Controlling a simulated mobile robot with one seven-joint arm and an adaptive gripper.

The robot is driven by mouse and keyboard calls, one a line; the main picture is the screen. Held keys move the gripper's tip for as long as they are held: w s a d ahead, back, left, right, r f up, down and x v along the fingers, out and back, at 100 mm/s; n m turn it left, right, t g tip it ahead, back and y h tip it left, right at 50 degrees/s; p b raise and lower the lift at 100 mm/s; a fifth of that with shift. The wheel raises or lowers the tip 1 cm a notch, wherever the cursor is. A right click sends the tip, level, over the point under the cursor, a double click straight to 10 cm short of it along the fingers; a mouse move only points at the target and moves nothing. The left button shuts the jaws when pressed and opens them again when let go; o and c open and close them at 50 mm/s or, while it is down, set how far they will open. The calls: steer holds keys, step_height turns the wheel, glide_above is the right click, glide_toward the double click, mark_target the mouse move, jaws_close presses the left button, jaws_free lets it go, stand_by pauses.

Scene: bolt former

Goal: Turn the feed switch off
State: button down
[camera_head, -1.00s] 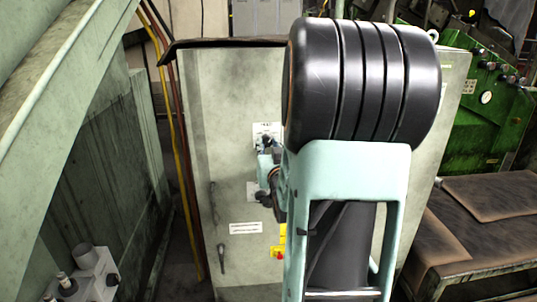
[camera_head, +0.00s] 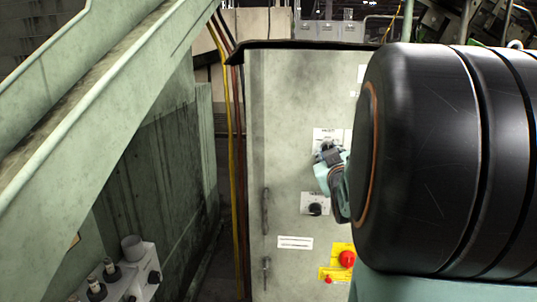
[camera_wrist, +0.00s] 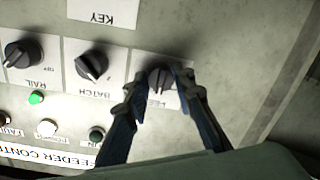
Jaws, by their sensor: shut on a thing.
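In the wrist view, the feed switch is the dark round knob (camera_wrist: 160,78) at the right end of a row of knobs on a grey panel. Its white label is partly covered by the fingers. My gripper (camera_wrist: 163,82) is shut on this knob, one finger on each side. In the head view, my gripper (camera_head: 328,156) reaches from the right to a white plate (camera_head: 322,134) on the tall grey cabinet (camera_head: 290,110). The knob itself is mostly hidden there, and I cannot read its setting.
In the wrist view, the batch knob (camera_wrist: 92,66) and rail knob (camera_wrist: 22,54) sit left of my gripper. A green button (camera_wrist: 37,97) and a white button (camera_wrist: 47,127) lie lower. In the head view, a red button (camera_head: 347,259) and a lower black knob (camera_head: 315,209) are near my gripper.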

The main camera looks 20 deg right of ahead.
steer(key=shift+r, duration=0.1)
steer(key=c, duration=1.6)
jaws_free()
steer(key=shift+p, duration=0.4)
